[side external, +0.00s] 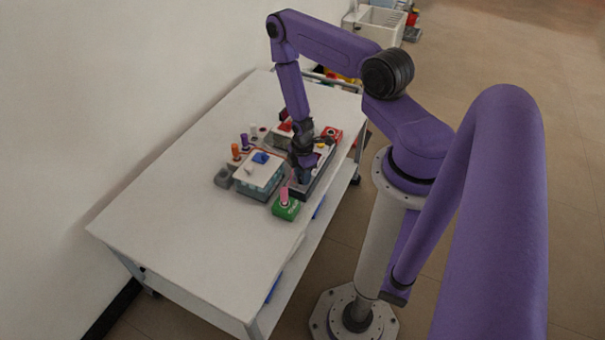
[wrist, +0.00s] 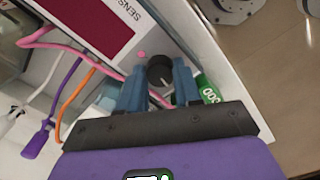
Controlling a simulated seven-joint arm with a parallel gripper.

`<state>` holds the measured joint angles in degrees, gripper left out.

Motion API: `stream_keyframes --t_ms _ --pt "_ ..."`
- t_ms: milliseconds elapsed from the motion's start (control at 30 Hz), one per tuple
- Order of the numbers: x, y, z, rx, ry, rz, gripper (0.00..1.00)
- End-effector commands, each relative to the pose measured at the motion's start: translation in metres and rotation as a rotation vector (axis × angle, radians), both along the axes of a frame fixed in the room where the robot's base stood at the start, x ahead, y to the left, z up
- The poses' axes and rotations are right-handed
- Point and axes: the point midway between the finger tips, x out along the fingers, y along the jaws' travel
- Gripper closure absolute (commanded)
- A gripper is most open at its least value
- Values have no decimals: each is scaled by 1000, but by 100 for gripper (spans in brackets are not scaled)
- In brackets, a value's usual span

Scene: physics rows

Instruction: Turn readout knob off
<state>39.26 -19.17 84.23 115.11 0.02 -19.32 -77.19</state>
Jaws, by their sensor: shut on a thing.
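The readout knob (wrist: 159,70) is a round dark knob with a pale pointer line, on the pale front of the readout box near its edge. The box has a dark red display (wrist: 88,26) and printed letters starting "SENS". My gripper (wrist: 158,85) has its two blue fingers on either side of the knob and is shut on it. In the side external view my gripper (side external: 303,162) points down over the readout box (side external: 322,170), and the knob is hidden there.
A green block (side external: 286,208) with a pink plug stands close by. A box with a white top (side external: 250,172) and blue piece, plus orange and purple plugs, sits to the left. Pink, purple and orange cables (wrist: 70,72) run beside the gripper. The white table (side external: 180,210) is clear towards the front left.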

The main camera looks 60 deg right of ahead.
Motion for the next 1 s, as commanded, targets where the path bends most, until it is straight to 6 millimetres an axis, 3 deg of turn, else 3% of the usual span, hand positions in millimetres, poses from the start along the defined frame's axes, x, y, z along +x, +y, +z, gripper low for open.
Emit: stream_keyframes --t_ms 233,267,300,333,733,1000 --pt "1 0 1 0 -2 4 97" --pt "1 0 1 0 -2 4 60" --pt "1 0 1 0 -2 3 47" --pt "1 0 0 0 -2 3 41" --pt "1 0 5 0 -2 1 41" --pt "1 0 39 -1 -3 1 41"
